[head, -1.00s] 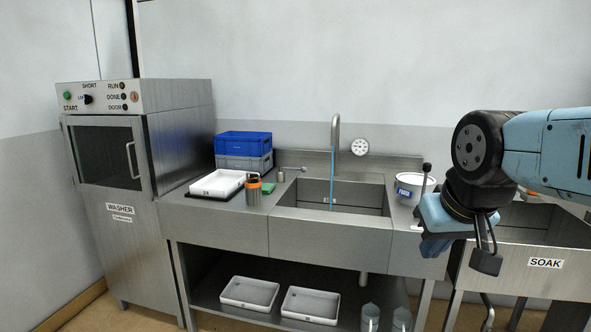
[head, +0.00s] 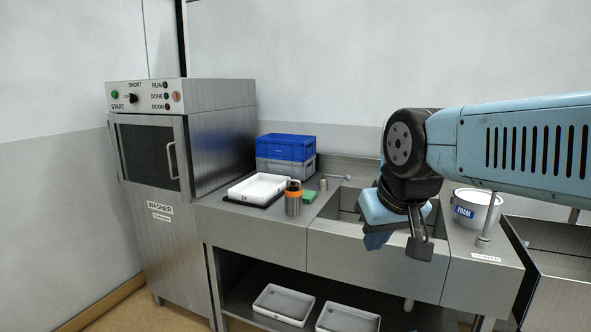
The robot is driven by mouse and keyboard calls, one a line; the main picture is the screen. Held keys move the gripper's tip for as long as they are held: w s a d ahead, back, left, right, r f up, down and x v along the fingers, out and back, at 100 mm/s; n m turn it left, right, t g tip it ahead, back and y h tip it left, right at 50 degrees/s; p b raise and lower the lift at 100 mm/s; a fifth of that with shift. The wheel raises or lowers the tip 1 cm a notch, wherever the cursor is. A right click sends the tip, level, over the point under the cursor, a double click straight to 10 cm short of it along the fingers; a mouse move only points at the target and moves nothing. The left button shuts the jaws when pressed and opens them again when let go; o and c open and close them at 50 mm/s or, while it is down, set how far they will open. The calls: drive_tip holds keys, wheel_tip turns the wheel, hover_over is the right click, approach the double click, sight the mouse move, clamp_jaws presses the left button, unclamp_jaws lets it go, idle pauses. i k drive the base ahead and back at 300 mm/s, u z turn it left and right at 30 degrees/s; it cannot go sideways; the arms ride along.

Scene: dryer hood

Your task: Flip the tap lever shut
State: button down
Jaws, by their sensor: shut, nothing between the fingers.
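The tap lever (head: 337,177) is a thin metal bar on a short round post at the back left of the sink (head: 350,200). It points to the right in the head view. The tap spout and any water stream are hidden behind my arm. My gripper (head: 374,241) is in front of and above the sink, right of the lever and apart from it. Its blue body points down, with the fingers shut and empty.
Left of the sink stand an orange-banded canister (head: 293,200), a green sponge (head: 310,196), a white tray (head: 257,190) and stacked crates (head: 286,148). A foam bucket (head: 474,209) and an upright post (head: 487,225) are on the right. The washer (head: 150,190) is far left.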

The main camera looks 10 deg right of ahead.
sight(348, 179)
drive_tip(key=u, duration=0.2)
drive_tip(key=i, duration=1.8)
drive_tip(key=z, duration=0.55)
drive_tip(key=k, duration=0.85)
drive_tip(key=z, duration=0.15)
drive_tip(key=i, duration=0.8)
drive_tip(key=u, duration=0.05)
